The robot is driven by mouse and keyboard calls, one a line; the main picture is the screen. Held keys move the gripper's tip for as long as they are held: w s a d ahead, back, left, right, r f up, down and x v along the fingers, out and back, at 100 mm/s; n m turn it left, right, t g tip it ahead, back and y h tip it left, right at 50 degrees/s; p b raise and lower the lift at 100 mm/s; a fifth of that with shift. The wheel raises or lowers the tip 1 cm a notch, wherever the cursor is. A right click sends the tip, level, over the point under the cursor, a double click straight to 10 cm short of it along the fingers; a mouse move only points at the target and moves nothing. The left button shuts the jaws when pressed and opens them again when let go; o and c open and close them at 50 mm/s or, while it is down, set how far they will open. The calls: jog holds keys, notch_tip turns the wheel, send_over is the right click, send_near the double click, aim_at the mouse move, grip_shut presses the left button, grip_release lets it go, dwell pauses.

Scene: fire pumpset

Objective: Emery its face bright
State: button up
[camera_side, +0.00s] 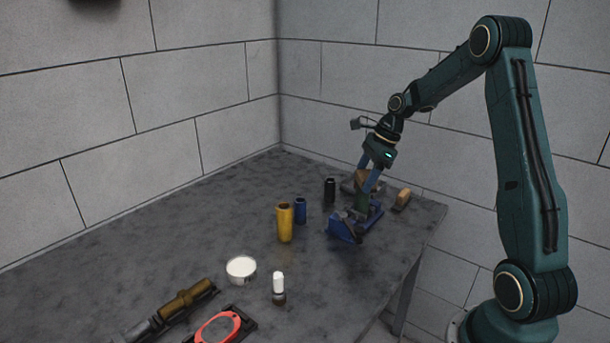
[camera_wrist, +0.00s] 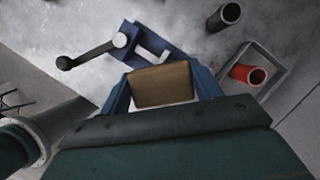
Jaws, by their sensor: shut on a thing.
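My gripper (camera_side: 368,180) is low over the far right part of the table. In the wrist view, my gripper (camera_wrist: 163,85) is shut on a brown block (camera_wrist: 163,84), held between its two blue fingers. In the side view the block (camera_side: 362,177) is partly hidden by a finger. A blue vise (camera_side: 345,229) stands just below and in front of the gripper. The vise (camera_wrist: 152,44) also shows ahead of the block in the wrist view, with a black-knobbed crank to its left. I cannot tell what its jaws hold, or which face the task means.
A black cylinder (camera_side: 330,190), a blue cylinder (camera_side: 300,210) and a yellow cylinder (camera_side: 285,222) stand left of the vise. A grey tray (camera_wrist: 279,68) holds a red cylinder (camera_wrist: 250,75). Another tan block (camera_side: 402,198) lies near the right edge. A white bowl (camera_side: 241,268) stands nearer the front.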

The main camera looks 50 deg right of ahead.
jog(key=shift+w+d, duration=1.35)
jog(key=shift+d, duration=0.05)
jog(key=shift+r, duration=0.1)
jog(key=shift+r, duration=2.9)
jog(key=shift+a, duration=0.1)
